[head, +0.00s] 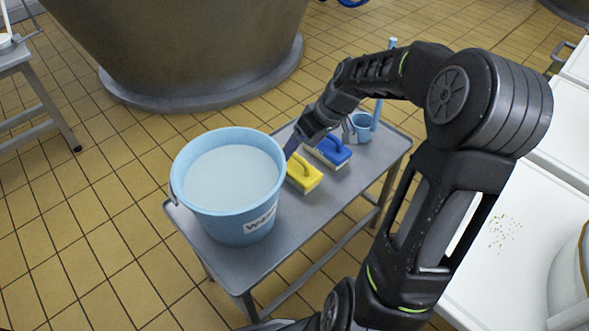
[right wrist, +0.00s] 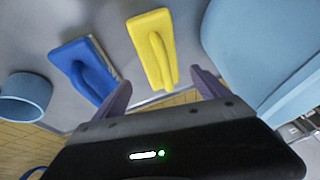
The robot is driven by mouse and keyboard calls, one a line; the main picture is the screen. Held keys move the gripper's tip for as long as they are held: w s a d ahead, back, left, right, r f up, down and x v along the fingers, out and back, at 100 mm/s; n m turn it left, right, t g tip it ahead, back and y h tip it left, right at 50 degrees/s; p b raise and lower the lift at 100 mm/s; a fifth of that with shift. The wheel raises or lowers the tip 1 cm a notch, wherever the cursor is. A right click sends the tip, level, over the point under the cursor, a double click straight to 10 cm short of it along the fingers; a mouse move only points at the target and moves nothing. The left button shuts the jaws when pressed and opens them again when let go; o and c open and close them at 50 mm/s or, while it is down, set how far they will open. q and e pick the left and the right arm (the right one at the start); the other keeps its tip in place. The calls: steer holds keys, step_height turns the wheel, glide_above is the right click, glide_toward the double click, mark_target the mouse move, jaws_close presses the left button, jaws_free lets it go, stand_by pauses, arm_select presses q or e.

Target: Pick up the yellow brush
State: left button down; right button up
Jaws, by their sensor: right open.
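The yellow brush (head: 304,173) lies on the grey metal table, just right of the light blue bucket in the head view. It has a raised handle along its top. In the right wrist view the yellow brush (right wrist: 151,48) is just beyond the fingers, between their lines. My right gripper (head: 291,148) is above the table at the far side of the yellow brush; it also shows in the right wrist view (right wrist: 162,92), with its two purple fingers apart and nothing between them. My left gripper is not in view.
The light blue bucket (head: 228,209) of whitish liquid stands close beside the yellow brush. A blue brush (head: 333,150) lies on its other side, with a small blue cup (head: 361,124) behind. The grey table (head: 262,262) has bare room in front. A large vat (head: 190,45) stands behind.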

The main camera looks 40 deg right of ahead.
mark_target(291, 160)
steer(key=shift+w+a+f, duration=0.1)
steer(key=shift+w+f, duration=0.05)
steer(key=shift+f, duration=0.3)
steer(key=b+x, duration=0.2)
steer(key=x, duration=0.3)
steer(key=shift+a+f+b, duration=0.15)
steer(key=shift+b, duration=0.2)
steer(key=shift+c, duration=0.4)
steer(key=c, duration=1.6)
steer(key=shift+o, duration=0.2)
step_height(291, 160, up, 10)
steer(key=p, duration=0.4)
